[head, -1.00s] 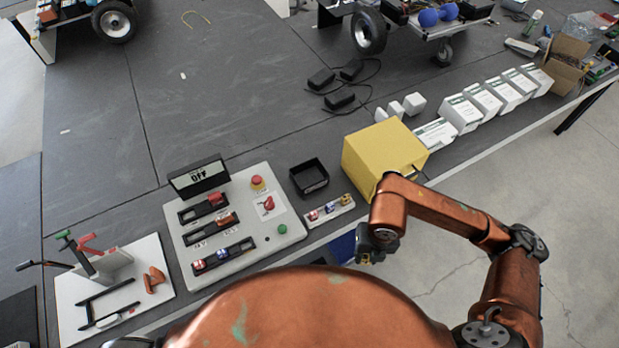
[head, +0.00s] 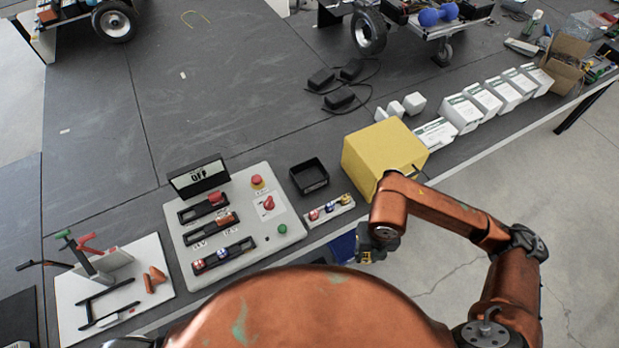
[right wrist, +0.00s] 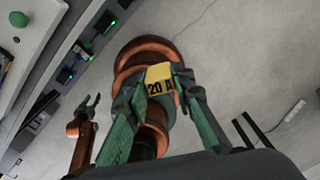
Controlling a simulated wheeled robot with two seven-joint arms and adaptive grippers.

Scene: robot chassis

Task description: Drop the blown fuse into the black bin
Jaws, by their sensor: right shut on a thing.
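My right gripper (head: 368,252) hangs in front of the bench edge, below the yellow box. In the right wrist view its green fingers (right wrist: 158,88) are shut on a yellow fuse (right wrist: 160,78) marked "20 A". Whether the fuse is blown cannot be seen. The black bin (head: 314,187) is a small open tray on the bench, up and left of the right gripper and apart from it; it looks empty. My left gripper (right wrist: 86,108) shows small in the right wrist view, its fingers apart and empty; it is not clear in the head view.
A grey fuse panel (head: 262,240) with an "OFF" display (head: 198,176) stands left of the bin. A white rack (head: 331,210) with several coloured fuses lies just in front of the bin. The yellow box (head: 380,158) stands to its right.

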